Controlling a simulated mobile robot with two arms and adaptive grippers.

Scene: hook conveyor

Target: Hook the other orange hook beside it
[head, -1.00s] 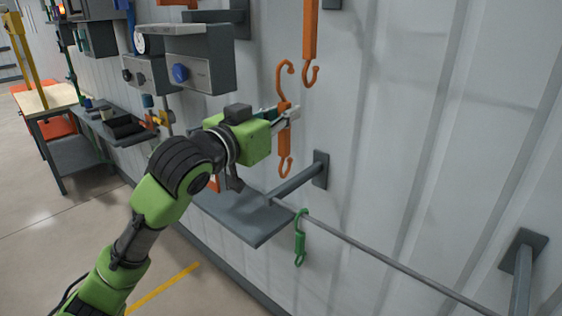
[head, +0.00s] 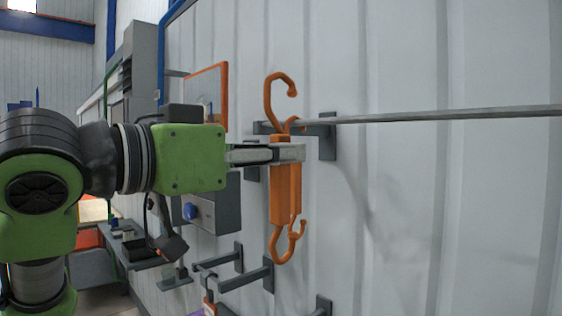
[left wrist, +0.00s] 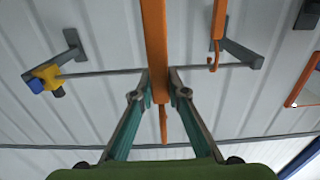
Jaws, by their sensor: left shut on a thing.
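My left gripper (head: 292,153) is shut on an orange hook (head: 281,196), around the upper part of its body. The held hook is upright; its top curl rises above the rail (head: 430,116) in the picture, and its lower curl is open. The other orange hook (head: 298,226) is mostly hidden just behind it, with its top at the rail. In the left wrist view the held hook (left wrist: 154,35) runs between the fingers (left wrist: 160,85), and the other orange hook (left wrist: 218,22) is apart from it on the right. My right gripper is not in view.
The rail ends at a wall bracket (head: 327,135). A yellow and blue item (left wrist: 46,80) is on the rail's left part in the left wrist view. Grey brackets (head: 240,275) and a grey box (head: 215,205) are lower on the wall. The wall to the right is clear.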

